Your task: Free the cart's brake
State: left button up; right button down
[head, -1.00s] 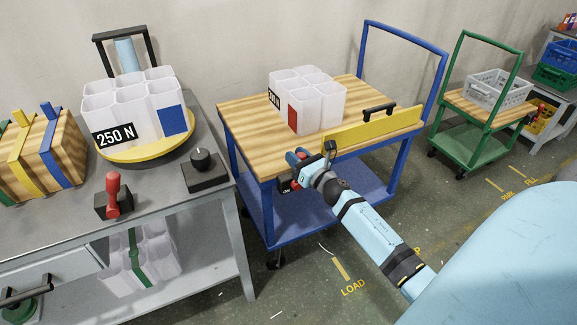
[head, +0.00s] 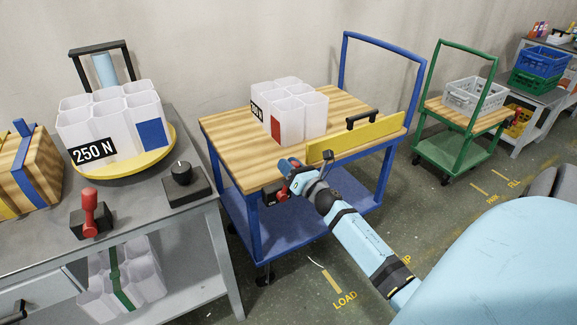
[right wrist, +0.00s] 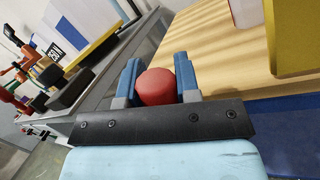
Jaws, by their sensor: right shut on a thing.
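The blue cart (head: 225,150) has a wooden top and stands right of the grey bench. A black brake box (head: 272,194) with a red part (head: 284,189) sits below the cart top's near edge. My right gripper (head: 287,166) is at that edge, beside the box. In the right wrist view its blue fingers (right wrist: 157,80) are shut on a round red knob (right wrist: 157,87). The lever below the knob is hidden, so I cannot tell its exact angle. My left gripper is not in view.
A block of white cups (head: 290,112) and a yellow board with a black handle (head: 352,138) are on the cart top. The grey bench (head: 150,225) stands close on the left. A green cart (head: 455,148) stands behind at right. Floor in front is open.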

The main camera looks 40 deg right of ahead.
jog(key=c, duration=0.8)
grip_release()
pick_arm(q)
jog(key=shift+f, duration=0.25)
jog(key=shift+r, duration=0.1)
pick_arm(e)
jog(key=s+f, duration=0.1)
jog(key=s, duration=0.8)
jog(key=s+f, duration=0.1)
jog(key=s, duration=0.3)
jog(key=shift+s+a+f, duration=0.2)
jog(key=shift+s+f, duration=0.1)
jog(key=shift+f, duration=0.05)
